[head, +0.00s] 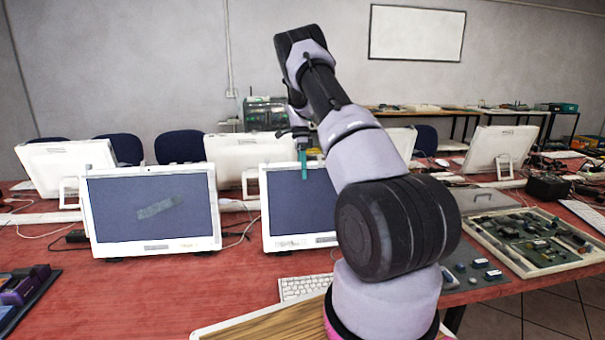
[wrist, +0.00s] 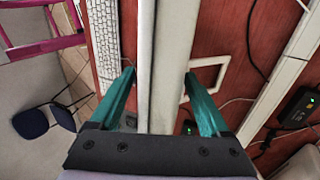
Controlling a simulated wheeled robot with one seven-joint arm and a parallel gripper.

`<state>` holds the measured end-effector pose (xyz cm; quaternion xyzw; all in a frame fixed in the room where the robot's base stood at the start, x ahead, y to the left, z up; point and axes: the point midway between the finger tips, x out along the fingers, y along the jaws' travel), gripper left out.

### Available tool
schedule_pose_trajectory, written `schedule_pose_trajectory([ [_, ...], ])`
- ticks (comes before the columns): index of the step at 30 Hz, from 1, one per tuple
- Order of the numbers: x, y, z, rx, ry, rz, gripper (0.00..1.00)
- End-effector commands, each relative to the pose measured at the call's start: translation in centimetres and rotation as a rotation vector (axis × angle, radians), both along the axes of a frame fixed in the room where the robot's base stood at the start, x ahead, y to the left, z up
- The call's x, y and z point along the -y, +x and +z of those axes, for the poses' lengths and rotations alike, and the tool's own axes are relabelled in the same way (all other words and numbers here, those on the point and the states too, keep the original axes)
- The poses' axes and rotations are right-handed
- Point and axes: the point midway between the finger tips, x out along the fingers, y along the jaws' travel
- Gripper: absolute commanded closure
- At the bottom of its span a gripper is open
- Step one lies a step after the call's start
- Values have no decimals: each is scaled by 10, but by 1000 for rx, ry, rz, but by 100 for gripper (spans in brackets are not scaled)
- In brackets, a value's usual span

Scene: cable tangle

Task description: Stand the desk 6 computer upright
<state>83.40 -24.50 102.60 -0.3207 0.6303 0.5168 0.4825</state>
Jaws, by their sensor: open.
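A white computer (head: 286,242) with a dark blue screen stands, leaning back slightly, on the red table at the picture's middle, partly hidden by my arm. No desk number is legible, so I cannot tell whether it is the desk 6 computer. My gripper (head: 303,160) hangs above or at its top edge in the head view. In the wrist view my gripper (wrist: 160,76) is open, its teal fingers on either side of a narrow white computer edge (wrist: 172,50), apart from it. A white stand loop (wrist: 228,75) shows to the right.
Another white computer (head: 150,212) stands upright to the left. More computers (head: 498,150) stand in the back row. A keyboard (head: 303,287) lies in front, also in the wrist view (wrist: 105,40). A tray of circuit boards (head: 540,262) is at right. Loose cables cross the table.

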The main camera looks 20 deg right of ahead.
Motion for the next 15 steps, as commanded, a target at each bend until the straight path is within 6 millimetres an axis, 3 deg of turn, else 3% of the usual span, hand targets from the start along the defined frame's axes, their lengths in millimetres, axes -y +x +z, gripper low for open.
schedule_pose_trajectory([
  [9, 0, -1, -3, 0, 0, 0, 20],
  [15, 0, -1, -2, 0, 0, 0, 96],
])
